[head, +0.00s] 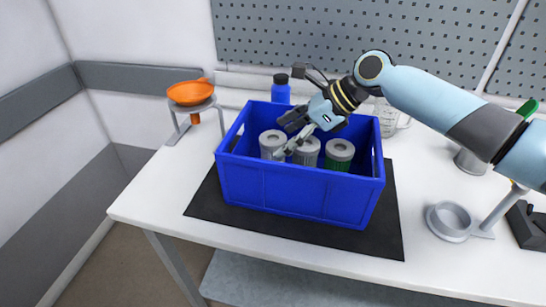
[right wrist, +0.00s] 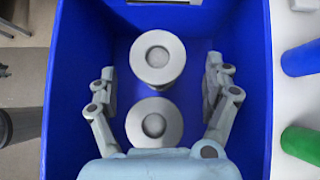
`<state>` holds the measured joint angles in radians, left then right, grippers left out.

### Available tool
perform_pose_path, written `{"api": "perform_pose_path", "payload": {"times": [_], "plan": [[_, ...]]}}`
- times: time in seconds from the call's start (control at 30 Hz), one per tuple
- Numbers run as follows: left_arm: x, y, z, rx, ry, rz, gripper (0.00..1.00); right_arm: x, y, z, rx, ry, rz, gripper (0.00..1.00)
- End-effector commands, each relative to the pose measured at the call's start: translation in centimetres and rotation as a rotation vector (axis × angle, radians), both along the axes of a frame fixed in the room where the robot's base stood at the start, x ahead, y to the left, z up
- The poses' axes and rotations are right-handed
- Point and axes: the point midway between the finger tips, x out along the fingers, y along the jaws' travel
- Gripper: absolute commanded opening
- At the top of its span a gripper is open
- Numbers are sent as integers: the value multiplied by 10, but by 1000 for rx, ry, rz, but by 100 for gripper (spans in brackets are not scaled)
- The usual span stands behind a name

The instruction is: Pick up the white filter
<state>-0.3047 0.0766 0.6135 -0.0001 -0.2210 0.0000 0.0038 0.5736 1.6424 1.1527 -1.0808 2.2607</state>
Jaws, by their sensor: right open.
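Three cylindrical filters stand upright in a blue crate (head: 300,195). The leftmost, a pale white-grey filter (head: 267,150), is also the upper one in the right wrist view (right wrist: 158,57). A similar grey filter (head: 308,154) stands in the middle and is the lower one in the right wrist view (right wrist: 154,124). A green filter (head: 338,158) with a pale top stands at the right. My right gripper (head: 285,136) is open and empty over the crate, near the leftmost filter. In the right wrist view its fingers (right wrist: 161,88) are spread to either side of the filters. My left gripper is not in view.
The crate sits on a black mat (head: 390,230) on a white table (head: 160,205). A blue bottle (head: 281,92) and a measuring jug (head: 388,120) stand behind it. A grey ring holder (head: 450,220) is at the right.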

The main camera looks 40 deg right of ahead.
Motion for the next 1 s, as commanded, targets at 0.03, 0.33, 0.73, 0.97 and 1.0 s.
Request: {"api": "perform_pose_path", "payload": {"times": [0.03,0.33,0.73,0.97,1.0], "plan": [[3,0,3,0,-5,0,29,5,7,-3,7,-1,-1,83],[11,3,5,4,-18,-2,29,21,23,-26,1,-2,1,83],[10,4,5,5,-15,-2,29,20,22,-26,0,-1,1,55],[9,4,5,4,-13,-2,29,20,22,-26,0,-1,1,25],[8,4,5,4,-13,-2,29,20,22,-26,1,-2,1,21]]}}
